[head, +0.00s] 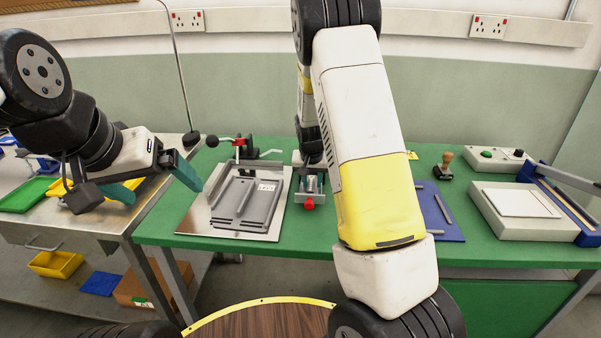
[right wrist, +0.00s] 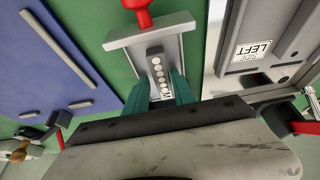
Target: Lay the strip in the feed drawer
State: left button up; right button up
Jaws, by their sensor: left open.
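In the right wrist view, the feed drawer (right wrist: 187,42) is a pale metal tray with a red knob (right wrist: 144,19). It also shows in the head view (head: 317,190). My left gripper (head: 160,190) is open and empty, over the left bench's edge.
A grey fixture plate (head: 246,203) with a label reading LEFT in the wrist view stands left of the drawer. A red-handled clamp (head: 238,143) is behind it. A blue mat (head: 444,225) with grey bars, a stamp (head: 444,165) and a white-topped press (head: 515,205) are to the right.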

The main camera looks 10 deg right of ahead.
jog(key=v, duration=1.2)
jog(key=s+a+r+n+y, duration=0.1)
jog(key=s+r, duration=0.3)
jog(key=s, duration=0.5)
jog(key=s+a+r+n+t+y, duration=0.1)
jog(key=s+r, duration=0.4)
jog(key=s, duration=0.5)
jog(key=s+a+r+n+t+y, duration=0.1)
jog(key=s+r, duration=0.4)
jog(key=s, duration=0.4)
jog(key=shift+s+a+n, duration=0.2)
jog(key=shift+a+n, duration=0.15)
jog(key=shift+n, duration=0.05)
